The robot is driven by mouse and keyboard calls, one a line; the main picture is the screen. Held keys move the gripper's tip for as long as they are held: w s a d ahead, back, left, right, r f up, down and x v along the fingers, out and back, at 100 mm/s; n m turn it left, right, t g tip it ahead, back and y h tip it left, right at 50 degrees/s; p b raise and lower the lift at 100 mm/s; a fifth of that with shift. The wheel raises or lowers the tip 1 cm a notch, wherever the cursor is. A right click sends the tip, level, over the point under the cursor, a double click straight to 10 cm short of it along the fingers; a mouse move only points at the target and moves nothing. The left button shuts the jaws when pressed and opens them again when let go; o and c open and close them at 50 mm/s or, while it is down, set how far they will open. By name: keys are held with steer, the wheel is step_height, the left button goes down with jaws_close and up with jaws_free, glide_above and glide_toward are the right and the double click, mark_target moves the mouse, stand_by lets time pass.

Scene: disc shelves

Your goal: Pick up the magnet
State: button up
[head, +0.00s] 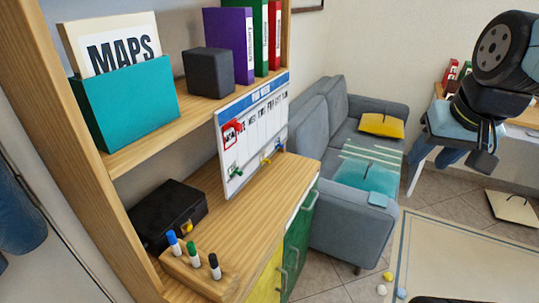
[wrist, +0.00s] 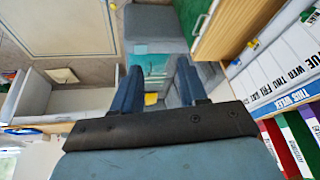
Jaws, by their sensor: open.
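A white weekly board (head: 253,128) leans upright on the wooden cabinet top. Small coloured pieces that look like magnets are on it: a red one (head: 232,132) at the upper left, a green one (head: 235,170) at the lower left and a yellow one (head: 265,159) lower right. I cannot tell which is the task's magnet. My gripper (head: 452,158) is in the air at the right, well away from the board. In the wrist view my gripper (wrist: 158,82) is open with nothing between its fingers, and the board (wrist: 275,75) shows upside down at the right.
A black case (head: 166,214) and a pen holder (head: 200,275) with markers stand on the cabinet top (head: 240,220). The shelf above holds a teal file box (head: 125,105), a dark cube (head: 209,73) and binders (head: 228,45). A grey sofa (head: 345,215) stands beyond the cabinet.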

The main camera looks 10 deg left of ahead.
steer(key=w+a+f+m+g+y, duration=0.35)
steer(key=w+a+f+g, duration=0.2)
steer(key=a+f, duration=0.3)
steer(key=m+t+y, duration=0.7)
steer(key=m+y, duration=0.6)
steer(key=m, duration=0.5)
glide_toward(266, 159)
steer(key=shift+g, duration=0.25)
steer(key=x, duration=0.4)
steer(key=s+x, duration=0.1)
steer(key=x, duration=0.1)
steer(key=shift+a+r, duration=0.2)
steer(key=shift+a, duration=0.35)
steer(key=shift+c, duration=0.2)
jaws_close()
